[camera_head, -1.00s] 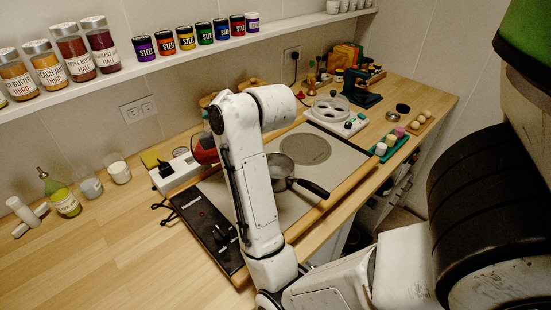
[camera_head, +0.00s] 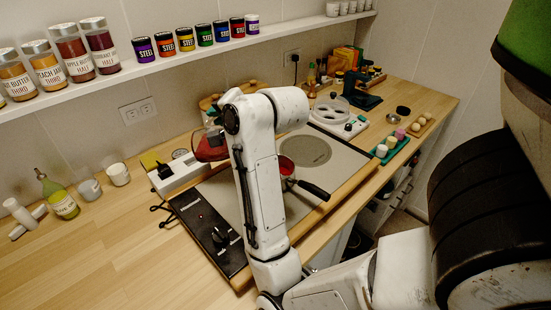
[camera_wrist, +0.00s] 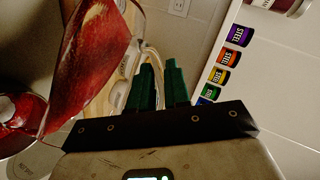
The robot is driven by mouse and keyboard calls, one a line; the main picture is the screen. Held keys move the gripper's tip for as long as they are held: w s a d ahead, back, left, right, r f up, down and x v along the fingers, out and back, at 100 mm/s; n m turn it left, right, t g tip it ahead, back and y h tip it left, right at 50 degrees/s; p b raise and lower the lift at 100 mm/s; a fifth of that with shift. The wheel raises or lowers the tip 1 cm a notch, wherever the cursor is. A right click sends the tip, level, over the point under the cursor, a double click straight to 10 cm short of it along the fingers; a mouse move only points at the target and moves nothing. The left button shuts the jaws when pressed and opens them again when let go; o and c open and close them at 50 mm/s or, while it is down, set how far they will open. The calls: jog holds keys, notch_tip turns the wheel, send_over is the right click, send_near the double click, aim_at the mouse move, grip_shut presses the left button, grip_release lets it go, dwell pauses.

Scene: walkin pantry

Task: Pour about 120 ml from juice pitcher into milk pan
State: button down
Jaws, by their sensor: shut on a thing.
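The juice pitcher (camera_head: 209,146) is clear with red juice inside. It is tipped well over, left of my arm in the head view, and fills the upper left of the wrist view (camera_wrist: 95,45). My gripper (camera_wrist: 160,75) has green fingers shut on the pitcher's handle; my arm hides it in the head view. The milk pan (camera_head: 313,189) sits on the cooktop, its dark handle pointing right, partly hidden by my arm. Red juice shows in the pan, also in the wrist view (camera_wrist: 22,112), beside the pitcher's lower end. I cannot clearly make out a stream.
The cooktop has a free round burner (camera_head: 305,150) behind the pan and a black control strip (camera_head: 210,232) in front. A white power strip (camera_head: 178,172) lies left of it. A green tray (camera_head: 388,150) stands right.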

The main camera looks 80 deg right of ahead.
aim_at(206, 128)
jog(key=shift+s+d+r+t+b, duration=0.1)
jog(key=shift+s+r+t+b, duration=0.15)
jog(key=shift+s, duration=0.2)
jog(key=shift+s+d+r+t+b, duration=0.1)
jog(key=shift+s+r+t, duration=0.2)
jog(key=shift+s+t, duration=0.1)
dwell(1.4)
jog(key=shift+w, duration=0.1)
jog(key=w, duration=0.1)
jog(key=w+f+g+p, duration=0.1)
jog(key=w+g+p, duration=0.1)
jog(key=shift+w+a+f, duration=0.1)
jog(key=shift+a+f, duration=0.05)
jog(key=shift+a, duration=0.25)
jog(key=shift+w+a+f+n+g+p, duration=0.1)
jog(key=shift+w+f+n+g+p, duration=0.4)
jog(key=shift+p, duration=0.5)
jog(key=shift+w+f+n+g+p, duration=0.15)
jog(key=shift+w+f+g+p, duration=0.2)
jog(key=shift+f, duration=0.35)
jog(key=shift+w+f+n+g+p, duration=0.15)
jog(key=shift+f+g+p, duration=0.25)
jog(key=shift+f, duration=0.25)
jog(key=shift+p, duration=0.3)
